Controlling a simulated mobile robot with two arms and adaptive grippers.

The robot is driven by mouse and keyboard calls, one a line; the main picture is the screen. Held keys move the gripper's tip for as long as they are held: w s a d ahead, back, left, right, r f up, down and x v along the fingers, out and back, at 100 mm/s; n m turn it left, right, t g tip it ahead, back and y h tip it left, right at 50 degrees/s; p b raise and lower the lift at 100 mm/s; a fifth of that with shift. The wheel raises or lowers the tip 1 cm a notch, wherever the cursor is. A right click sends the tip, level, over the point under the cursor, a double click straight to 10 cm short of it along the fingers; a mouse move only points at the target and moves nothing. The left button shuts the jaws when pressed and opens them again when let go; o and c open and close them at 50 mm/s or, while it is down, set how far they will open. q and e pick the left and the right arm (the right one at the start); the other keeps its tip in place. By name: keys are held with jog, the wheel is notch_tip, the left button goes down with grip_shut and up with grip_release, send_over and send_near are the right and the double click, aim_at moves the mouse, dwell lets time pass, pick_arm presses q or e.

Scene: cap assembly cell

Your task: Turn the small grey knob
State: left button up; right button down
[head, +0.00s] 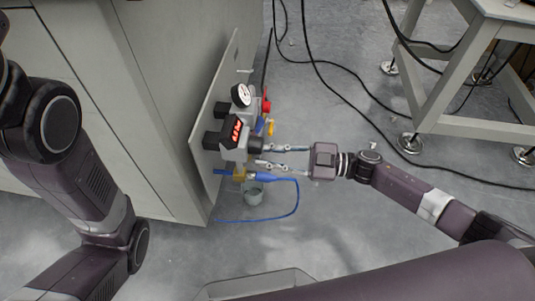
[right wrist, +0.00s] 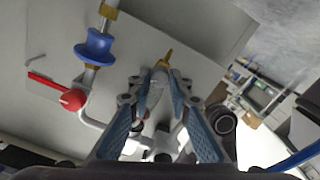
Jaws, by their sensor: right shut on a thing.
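The small grey knob (right wrist: 159,84) shows between my right fingertips in the right wrist view, with a brass-coloured stem behind it. My right gripper (right wrist: 158,90) is shut on it, one blue-padded finger on each side. In the head view my right gripper (head: 260,156) reaches in from the right to the front of the valve assembly on the upright panel (head: 205,110). The knob cannot be made out there. Only links of my left arm show at the left; its gripper is out of view.
The assembly carries a round gauge (head: 241,95), a red-lit display (head: 236,128) and a red handle (right wrist: 73,99). A blue fitting (right wrist: 95,47) and a black round part (right wrist: 222,119) are nearby. Cables cross the floor.

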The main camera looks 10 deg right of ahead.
jog(key=c, duration=1.8)
grip_release()
jog(key=shift+o, duration=0.2)
jog(key=shift+d, duration=0.1)
jog(key=v, duration=1.2)
